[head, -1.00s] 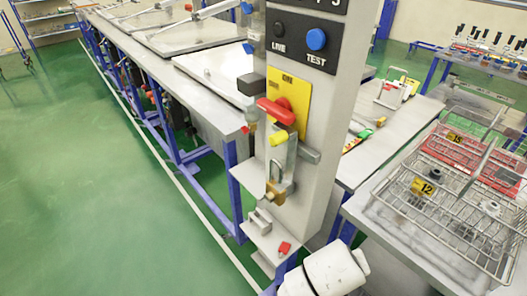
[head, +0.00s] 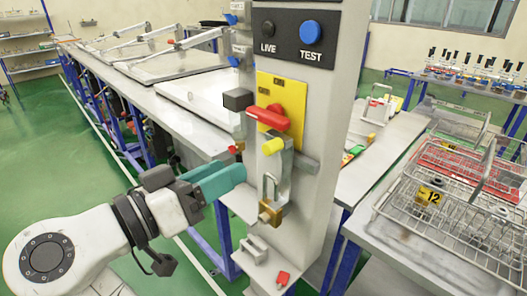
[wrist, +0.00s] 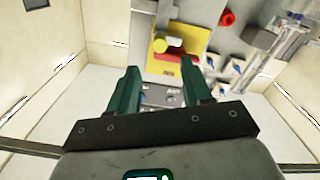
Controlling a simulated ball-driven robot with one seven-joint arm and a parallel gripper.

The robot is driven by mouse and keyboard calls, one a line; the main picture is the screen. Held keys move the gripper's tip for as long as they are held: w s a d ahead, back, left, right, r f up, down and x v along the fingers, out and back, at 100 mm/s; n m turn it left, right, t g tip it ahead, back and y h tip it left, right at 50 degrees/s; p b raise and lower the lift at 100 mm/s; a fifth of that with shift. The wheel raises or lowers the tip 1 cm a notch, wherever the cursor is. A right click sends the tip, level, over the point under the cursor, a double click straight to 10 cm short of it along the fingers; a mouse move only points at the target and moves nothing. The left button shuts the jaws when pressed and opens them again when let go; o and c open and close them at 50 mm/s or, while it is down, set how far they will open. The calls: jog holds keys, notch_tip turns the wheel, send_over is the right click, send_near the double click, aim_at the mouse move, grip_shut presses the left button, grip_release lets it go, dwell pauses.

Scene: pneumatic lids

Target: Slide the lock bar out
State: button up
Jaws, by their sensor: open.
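The grey post (head: 325,110) carries a yellow plate (head: 292,92) with a red handle (head: 268,117) across it. Below are a yellow knob (head: 272,146) and a metal hasp (head: 286,168). A short grey bar (head: 307,164), which looks like the lock bar, sticks out right of the hasp; its other end is hidden. A brass padlock (head: 270,214) hangs at the hasp, its shackle upright. My gripper (head: 240,172) is left of the hasp, apart from it in the picture. In the wrist view its teal fingers (wrist: 162,75) are open and empty, with the yellow plate (wrist: 181,38) beyond.
A small ledge with a grey handle (head: 253,248) and a red tag (head: 283,278) is low on the post. A long bench (head: 150,98) runs behind my gripper. Wire baskets (head: 440,205) stand on the right table. Green floor is open at left.

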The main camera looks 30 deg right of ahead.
aim_at(266, 151)
jog(key=p+x, duration=0.1)
jog(key=x, duration=0.8)
jog(key=shift+d+f+p, duration=0.1)
jog(key=shift+d+p, duration=0.1)
jog(key=shift+p, duration=0.2)
grip_shut()
